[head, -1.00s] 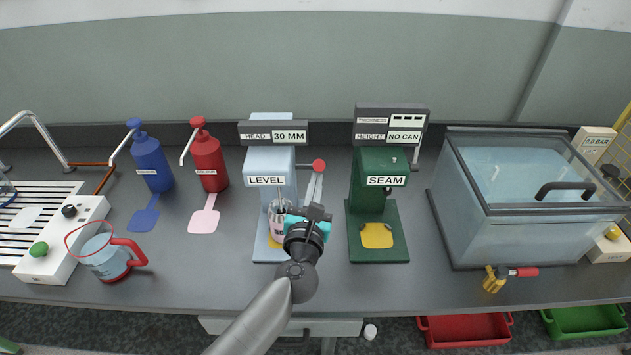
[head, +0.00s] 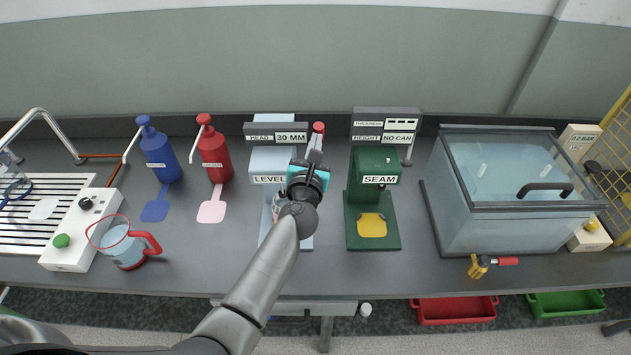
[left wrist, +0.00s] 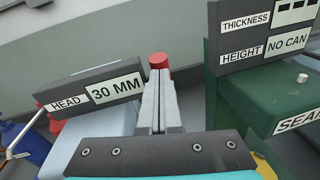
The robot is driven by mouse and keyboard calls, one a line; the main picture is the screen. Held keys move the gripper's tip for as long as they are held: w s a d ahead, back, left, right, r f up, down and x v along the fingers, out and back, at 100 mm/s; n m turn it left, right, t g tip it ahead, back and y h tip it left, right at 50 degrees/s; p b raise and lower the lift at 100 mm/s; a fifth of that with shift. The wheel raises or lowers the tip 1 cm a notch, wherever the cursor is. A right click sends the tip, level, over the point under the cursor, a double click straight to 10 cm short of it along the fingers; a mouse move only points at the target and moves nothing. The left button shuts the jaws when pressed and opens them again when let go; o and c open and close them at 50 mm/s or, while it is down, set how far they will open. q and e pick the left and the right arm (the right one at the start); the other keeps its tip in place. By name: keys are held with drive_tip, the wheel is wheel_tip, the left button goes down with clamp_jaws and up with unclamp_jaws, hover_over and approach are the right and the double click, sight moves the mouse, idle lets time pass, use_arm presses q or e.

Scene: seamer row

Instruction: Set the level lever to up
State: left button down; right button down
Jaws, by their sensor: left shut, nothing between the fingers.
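The light-blue LEVEL station (head: 272,162) stands left of the middle of the bench in the head view, under a dark panel reading HEAD 30 MM (head: 276,131). Its level lever's red knob (head: 318,127) is at the station's right side, raised to about the panel's height. It also shows in the left wrist view (left wrist: 159,60), just past the fingertips. My left gripper (head: 316,155) is shut and empty, its fingers pointing up just below the knob. I cannot tell whether they touch the lever, whose rod is mostly hidden behind them. My right gripper is not in view.
The green SEAM station (head: 375,165) stands close to the right of my gripper. A lidded glass tank (head: 490,220) is further right. Blue (head: 160,158) and red (head: 214,158) pump bottles and a clear jug (head: 122,243) stand left. Bench between jug and LEVEL station is clear.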

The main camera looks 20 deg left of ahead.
use_arm(q)
drive_tip(key=shift+w+a+r, duration=0.15)
drive_tip(key=shift+w+r, duration=0.1)
drive_tip(key=shift+w, duration=0.25)
drive_tip(key=shift+w+a+r, duration=0.1)
drive_tip(key=shift+w+r, duration=0.1)
drive_tip(key=shift+w, duration=0.25)
